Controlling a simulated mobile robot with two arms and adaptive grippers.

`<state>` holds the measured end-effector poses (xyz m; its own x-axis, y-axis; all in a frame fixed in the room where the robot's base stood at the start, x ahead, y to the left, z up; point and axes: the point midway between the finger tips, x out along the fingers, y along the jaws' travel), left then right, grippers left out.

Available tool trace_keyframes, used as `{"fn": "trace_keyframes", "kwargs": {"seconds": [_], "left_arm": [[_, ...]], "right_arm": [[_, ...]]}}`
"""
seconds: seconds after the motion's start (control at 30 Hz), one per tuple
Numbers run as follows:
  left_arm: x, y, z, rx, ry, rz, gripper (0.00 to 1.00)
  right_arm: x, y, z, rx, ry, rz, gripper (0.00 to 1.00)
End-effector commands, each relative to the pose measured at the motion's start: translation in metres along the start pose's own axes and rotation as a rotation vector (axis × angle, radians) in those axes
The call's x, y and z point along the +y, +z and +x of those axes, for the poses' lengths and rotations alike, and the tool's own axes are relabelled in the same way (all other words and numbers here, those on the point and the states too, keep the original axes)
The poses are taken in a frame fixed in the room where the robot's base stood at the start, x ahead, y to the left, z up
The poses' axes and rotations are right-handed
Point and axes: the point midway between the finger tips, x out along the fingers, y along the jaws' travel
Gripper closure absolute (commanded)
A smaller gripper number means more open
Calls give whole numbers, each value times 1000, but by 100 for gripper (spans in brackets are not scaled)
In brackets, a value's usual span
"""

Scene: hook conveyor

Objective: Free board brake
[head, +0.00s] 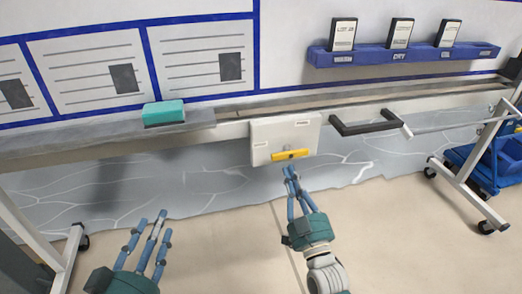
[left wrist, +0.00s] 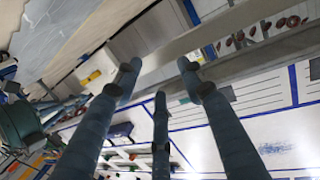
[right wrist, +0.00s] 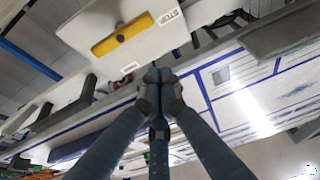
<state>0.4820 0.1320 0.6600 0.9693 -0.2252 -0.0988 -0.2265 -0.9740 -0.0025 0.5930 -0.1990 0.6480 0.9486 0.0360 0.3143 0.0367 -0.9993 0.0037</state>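A white brake box (head: 272,131) with small labels is fixed to the front rail of the board. A yellow lever (head: 297,154) lies nearly level across its lower part. The right wrist view shows the yellow lever (right wrist: 122,35) and a STOP label close up. My right gripper (head: 289,172) is just below the lever, its fingertips drawn together with nothing between them; I cannot tell whether they touch the box. My left gripper (head: 152,214) is open and empty, low in front of the board at the left.
A teal eraser (head: 164,113) sits on the ledge (head: 100,138). A dark handle (head: 365,127) sticks out right of the box. A blue holder (head: 400,54) with several cards is on the board. A blue cart (head: 480,168) stands at the right. The floor in front is clear.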

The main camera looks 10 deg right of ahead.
Motion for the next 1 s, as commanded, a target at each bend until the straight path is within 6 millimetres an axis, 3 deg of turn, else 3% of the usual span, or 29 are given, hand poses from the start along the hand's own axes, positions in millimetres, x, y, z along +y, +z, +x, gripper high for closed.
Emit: {"fn": "trace_keyframes", "kwargs": {"seconds": [0.37, 0.5, 0.77, 1.0], "left_arm": [[0, -4, 0, 12, 1, 0, 60], [1, -11, 1, 47, 3, -1, 60], [7, -57, -2, 257, 14, -5, 60], [13, -106, -20, 491, 27, -13, 60]], "right_arm": [[1, -4, 1, 16, 4, 1, 100], [1, -4, 10, 18, 4, 1, 100], [1, -4, 55, 19, 4, 2, 100], [1, -4, 97, 18, 3, 1, 100]]}}
